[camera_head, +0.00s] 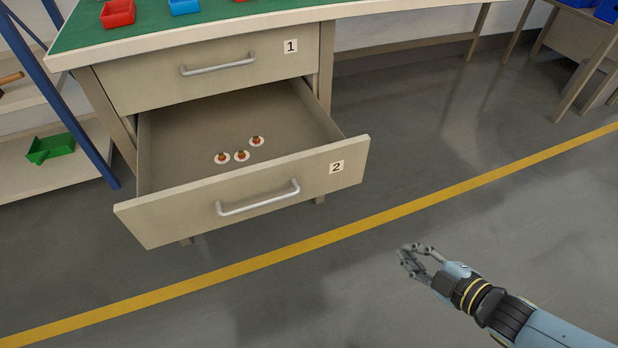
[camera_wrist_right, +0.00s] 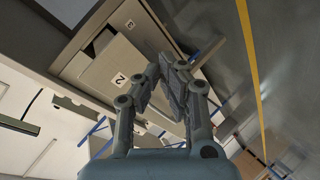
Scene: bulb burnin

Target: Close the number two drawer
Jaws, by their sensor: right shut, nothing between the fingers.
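The number two drawer (camera_head: 300,192) is pulled well out below the workbench top in the head view. Its front carries a silver bar handle (camera_head: 258,200) and a "2" label. Several small round brown-and-white items (camera_head: 241,156) lie inside it. The number one drawer (camera_head: 215,70) above it is shut. My right gripper (camera_head: 408,256) is shut and empty, over the floor to the right of the drawer front and apart from it. In the right wrist view the gripper (camera_wrist_right: 165,90) partly covers the number two drawer front (camera_wrist_right: 115,75). My left gripper is not in view.
The bench has a green top with red bins (camera_head: 118,13) and a blue bin (camera_head: 184,6). A shelf with a green bin (camera_head: 50,148) stands at the left. The floor in front is clear, crossed by a yellow line (camera_head: 400,211).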

